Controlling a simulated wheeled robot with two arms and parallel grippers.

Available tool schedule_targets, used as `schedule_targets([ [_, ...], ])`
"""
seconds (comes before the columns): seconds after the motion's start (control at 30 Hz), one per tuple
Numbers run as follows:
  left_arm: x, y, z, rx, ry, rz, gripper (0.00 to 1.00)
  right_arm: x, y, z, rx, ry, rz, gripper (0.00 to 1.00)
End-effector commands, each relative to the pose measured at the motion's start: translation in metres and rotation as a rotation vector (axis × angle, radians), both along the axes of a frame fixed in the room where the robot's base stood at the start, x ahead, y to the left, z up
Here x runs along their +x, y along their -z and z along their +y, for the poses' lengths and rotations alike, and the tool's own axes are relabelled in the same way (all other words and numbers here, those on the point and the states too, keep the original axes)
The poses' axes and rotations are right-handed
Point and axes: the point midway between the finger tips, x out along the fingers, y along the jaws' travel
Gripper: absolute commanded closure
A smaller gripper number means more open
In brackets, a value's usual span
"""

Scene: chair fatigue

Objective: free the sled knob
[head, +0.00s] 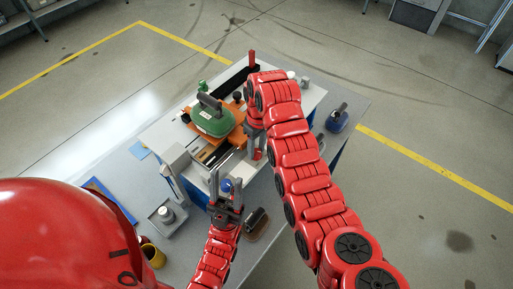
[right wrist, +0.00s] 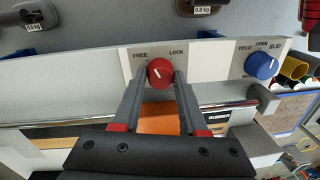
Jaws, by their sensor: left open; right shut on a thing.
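The red sled knob (right wrist: 160,73) sits on a pale panel strip between the words FREE and LOCK. Its white mark appears tilted up-left, toward FREE. My right gripper (right wrist: 160,80) is shut on the knob, one finger on each side. In the head view my right gripper (head: 257,152) reaches down at the bench's near edge, and the knob is hard to make out there. A blue knob (right wrist: 261,65) with its own labels is on the same panel. My left gripper (head: 228,200) is open close by the blue knob (head: 226,185) in the head view.
A green block with a handle (head: 212,118) stands on an orange plate on the bench. A grey tray with a weight (head: 166,215) and a yellow cup (head: 152,254) are at left.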

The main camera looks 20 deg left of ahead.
Motion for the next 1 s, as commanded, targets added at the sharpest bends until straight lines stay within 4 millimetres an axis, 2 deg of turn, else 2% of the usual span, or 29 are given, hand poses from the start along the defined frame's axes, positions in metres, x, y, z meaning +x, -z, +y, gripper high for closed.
schedule_targets([
  [0.27, 0.000, 0.004, 0.000, 0.000, 0.000, 0.000, 0.50, 0.000, 0.001, 0.000, 0.001, -0.076, -0.001, 1.00],
  [0.7, 0.000, 0.017, 0.000, 0.000, 0.000, 0.000, 0.50, 0.001, 0.000, 0.001, 0.002, -0.320, -0.003, 1.00],
  [1.0, 0.000, 0.018, 0.000, 0.000, 0.000, 0.000, 0.50, 0.001, -0.001, 0.001, 0.000, -0.366, -0.003, 1.00],
])
